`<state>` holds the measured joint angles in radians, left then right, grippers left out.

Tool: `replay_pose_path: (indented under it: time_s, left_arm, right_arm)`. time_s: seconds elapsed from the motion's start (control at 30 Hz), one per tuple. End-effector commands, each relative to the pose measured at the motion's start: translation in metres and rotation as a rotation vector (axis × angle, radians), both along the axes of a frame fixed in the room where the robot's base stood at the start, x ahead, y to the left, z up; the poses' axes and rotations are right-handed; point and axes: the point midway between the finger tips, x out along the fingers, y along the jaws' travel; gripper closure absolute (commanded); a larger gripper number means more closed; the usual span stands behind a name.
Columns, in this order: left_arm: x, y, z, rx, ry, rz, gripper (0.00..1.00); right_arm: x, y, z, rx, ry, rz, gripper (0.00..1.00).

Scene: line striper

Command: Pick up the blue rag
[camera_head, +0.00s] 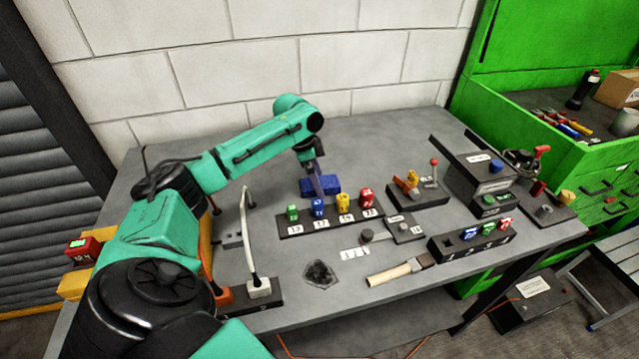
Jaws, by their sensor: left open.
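The blue rag (334,184) is a small folded blue block on the grey table, behind the row of numbered coloured pieces. My left gripper (318,186) is at the end of the teal arm that comes in from the left. It points down at the rag's left part, and its fingers overlap the rag in the picture. The jaws are open. I cannot tell whether the fingers touch the rag. My right gripper is not in view.
A numbered rack (330,222) with green, blue, yellow and red pieces stands just in front of the rag. A lever box (417,194) stands to the right. A brush (395,271) and a dark patch (319,274) lie nearer. The table behind the rag is clear.

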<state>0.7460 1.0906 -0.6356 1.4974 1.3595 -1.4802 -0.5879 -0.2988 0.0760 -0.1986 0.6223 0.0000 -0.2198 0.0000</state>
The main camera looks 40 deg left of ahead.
Motion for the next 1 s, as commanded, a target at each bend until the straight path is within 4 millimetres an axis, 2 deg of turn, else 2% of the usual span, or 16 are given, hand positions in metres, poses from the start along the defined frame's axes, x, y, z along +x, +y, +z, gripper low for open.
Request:
replay_pose_path:
  time_s: [0.07,0.1,0.27,0.57,0.7,0.77,0.87,1.0]
  left_arm:
    - [0.0,0.0,0.0,0.0,0.0,0.0,0.0]
    - [0.0,0.0,0.0,0.0,0.0,0.0,0.08]
    - [0.0,0.0,0.0,0.0,0.0,0.0,0.69]
    - [0.0,0.0,0.003,-0.001,-0.002,0.0,0.71]
    - [0.001,0.0,0.017,-0.001,-0.004,0.0,0.71]
    - [0.001,0.001,0.029,0.0,-0.006,0.0,0.71]
    - [0.002,0.0,0.058,-0.001,-0.008,0.0,0.71]
    - [0.002,-0.001,0.116,-0.003,-0.011,-0.002,0.71]
  right_arm:
    - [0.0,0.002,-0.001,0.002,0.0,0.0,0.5]
    - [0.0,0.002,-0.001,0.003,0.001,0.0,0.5]
    - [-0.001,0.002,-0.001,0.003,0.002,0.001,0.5]
    - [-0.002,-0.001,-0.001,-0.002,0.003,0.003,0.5]
    - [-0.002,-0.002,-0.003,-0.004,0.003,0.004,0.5]
    - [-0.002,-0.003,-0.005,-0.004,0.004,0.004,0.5]
    - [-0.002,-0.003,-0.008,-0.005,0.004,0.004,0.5]
    - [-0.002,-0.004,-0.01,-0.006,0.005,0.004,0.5]
